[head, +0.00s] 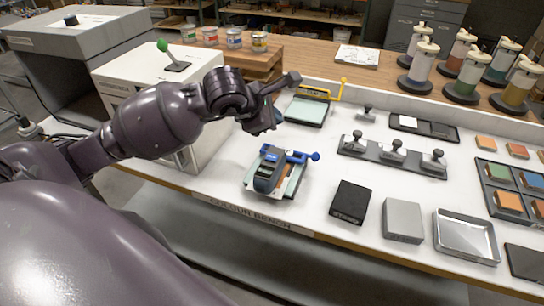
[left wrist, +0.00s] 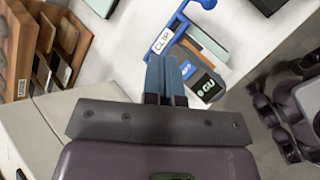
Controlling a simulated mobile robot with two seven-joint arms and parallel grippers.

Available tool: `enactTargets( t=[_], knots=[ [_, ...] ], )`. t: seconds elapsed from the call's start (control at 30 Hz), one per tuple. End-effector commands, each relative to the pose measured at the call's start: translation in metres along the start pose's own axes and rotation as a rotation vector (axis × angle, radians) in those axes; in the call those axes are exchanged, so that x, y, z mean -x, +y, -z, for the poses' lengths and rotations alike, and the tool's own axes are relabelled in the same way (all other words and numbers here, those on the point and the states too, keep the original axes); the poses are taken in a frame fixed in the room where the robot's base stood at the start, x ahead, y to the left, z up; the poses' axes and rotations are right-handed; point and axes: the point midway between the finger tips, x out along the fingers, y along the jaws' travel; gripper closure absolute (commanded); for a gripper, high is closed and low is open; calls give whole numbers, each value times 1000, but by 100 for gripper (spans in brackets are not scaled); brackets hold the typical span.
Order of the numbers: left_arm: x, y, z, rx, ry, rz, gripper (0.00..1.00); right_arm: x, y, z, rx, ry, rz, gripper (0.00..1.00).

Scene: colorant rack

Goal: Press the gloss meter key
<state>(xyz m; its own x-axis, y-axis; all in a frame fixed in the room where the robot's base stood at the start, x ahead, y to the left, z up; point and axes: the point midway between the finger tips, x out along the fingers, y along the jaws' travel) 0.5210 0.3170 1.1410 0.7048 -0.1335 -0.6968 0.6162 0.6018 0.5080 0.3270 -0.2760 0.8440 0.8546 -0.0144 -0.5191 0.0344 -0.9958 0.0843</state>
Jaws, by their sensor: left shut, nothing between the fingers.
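The gloss meter (head: 268,172) is a dark grey device with a blue key and a small display. It lies on a light panel with a blue clip bar (head: 290,156) on the white bench. In the left wrist view the meter (left wrist: 205,88) shows its "GU" display, and its blue key (left wrist: 187,69) is just right of my fingertips. My left gripper (head: 268,122) is shut and empty. It appears above and behind the meter in the head view; its fingers (left wrist: 164,65) are together in the left wrist view. Contact with the key is not visible. My right gripper is not in view.
A white cabinet (head: 135,85) with a green-tipped lever stands left of the meter. A yellow-clipped panel (head: 306,110) lies behind it. A black block (head: 350,202), grey block (head: 403,220) and metal tray (head: 466,238) are to the right. A rail of stamps (head: 392,158) lies further back.

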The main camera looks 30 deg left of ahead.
Motion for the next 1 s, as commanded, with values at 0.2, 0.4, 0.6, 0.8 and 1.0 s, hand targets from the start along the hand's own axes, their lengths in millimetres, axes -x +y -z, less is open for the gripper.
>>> enactTargets(
  t=[0.2, 0.4, 0.6, 0.8, 1.0],
  knots=[
    [-13, -10, 10, 2, 1, 3, 100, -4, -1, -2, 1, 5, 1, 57],
    [-30, -22, 22, 3, 0, 3, 100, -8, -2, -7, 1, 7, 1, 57],
    [-48, -35, 35, 1, 1, 3, 100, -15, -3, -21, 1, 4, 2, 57],
    [-58, -43, 42, 1, 0, 2, 100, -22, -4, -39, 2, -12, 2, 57],
    [-58, -43, 42, 1, -1, 1, 100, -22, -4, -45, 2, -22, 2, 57]
  ],
)
